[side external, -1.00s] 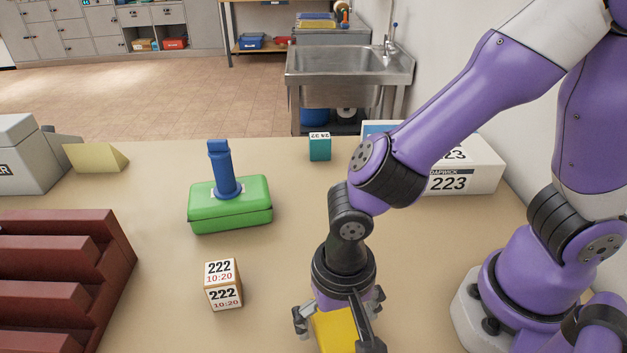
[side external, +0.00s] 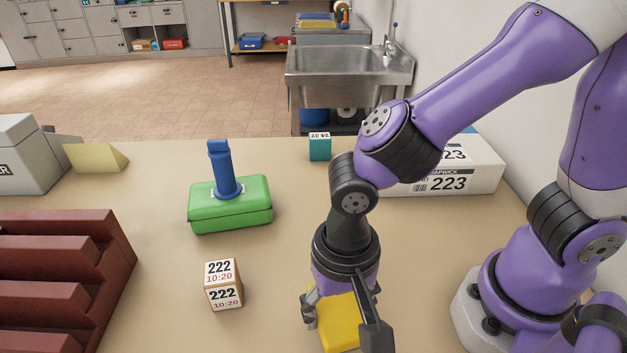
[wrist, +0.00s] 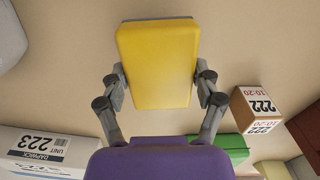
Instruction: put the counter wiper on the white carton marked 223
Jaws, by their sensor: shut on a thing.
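The counter wiper (side external: 341,338) is a yellow, rounded block at the lower middle of the side view. It also fills the upper middle of the wrist view (wrist: 157,60). My gripper (side external: 342,322) points down, its fingers closed on the two sides of the wiper. How high the wiper is above the counter is hard to tell. The white carton marked 223 (side external: 466,180) lies at the back right of the counter, partly hidden by my arm. It shows at the lower left of the wrist view (wrist: 42,150).
A small box marked 222 (side external: 224,285) stands left of my gripper. Behind it is a green block (side external: 235,212) with a blue handled piece (side external: 222,168). A teal box (side external: 320,148) stands farther back. A dark red rack (side external: 70,265) fills the left. Bare counter lies between.

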